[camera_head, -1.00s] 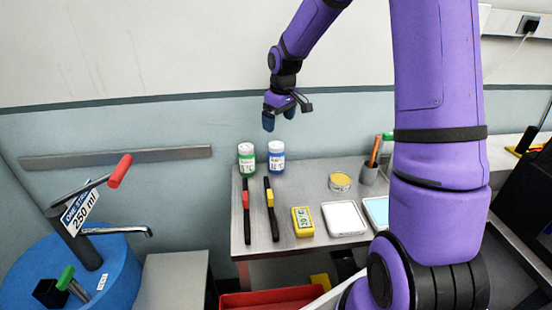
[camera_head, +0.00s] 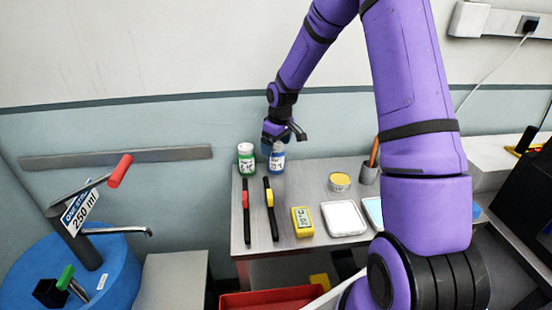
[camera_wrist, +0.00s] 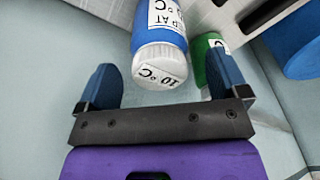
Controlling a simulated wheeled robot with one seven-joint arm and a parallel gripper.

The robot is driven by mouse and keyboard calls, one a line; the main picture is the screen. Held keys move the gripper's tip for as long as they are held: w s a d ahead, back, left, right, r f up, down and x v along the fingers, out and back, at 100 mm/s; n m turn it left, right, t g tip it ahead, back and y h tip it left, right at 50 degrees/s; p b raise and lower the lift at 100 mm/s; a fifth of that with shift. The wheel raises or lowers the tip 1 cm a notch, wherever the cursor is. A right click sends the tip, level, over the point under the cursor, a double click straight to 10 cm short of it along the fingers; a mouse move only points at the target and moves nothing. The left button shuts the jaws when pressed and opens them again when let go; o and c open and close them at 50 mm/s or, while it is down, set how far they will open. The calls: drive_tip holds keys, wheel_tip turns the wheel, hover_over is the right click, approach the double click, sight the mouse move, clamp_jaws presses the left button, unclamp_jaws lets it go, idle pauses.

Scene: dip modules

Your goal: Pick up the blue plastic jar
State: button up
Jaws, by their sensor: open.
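The blue plastic jar (camera_head: 277,163) stands upright at the back left of the metal table, its top partly hidden by my gripper in the head view. In the wrist view the blue jar (camera_wrist: 158,35) shows its white lid toward the camera, ahead of and roughly between my fingers. My gripper (camera_wrist: 165,85) is open and empty, with one blue finger on each side. In the head view my gripper (camera_head: 276,145) is right at the jar's top. I cannot tell whether it touches the jar.
A green jar (camera_head: 246,159) stands close to the left of the blue jar; in the wrist view the green jar (camera_wrist: 211,58) lies near my right finger. Two dark-handled tools, a yellow timer (camera_head: 302,222) and a round tin (camera_head: 340,182) lie on the table. The wall is close behind.

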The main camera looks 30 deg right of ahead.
wheel_tip(320, 180, down, 3)
drive_tip(key=shift+w+r, duration=0.15)
drive_tip(key=c, duration=1.1)
drive_tip(key=shift+r, duration=0.15)
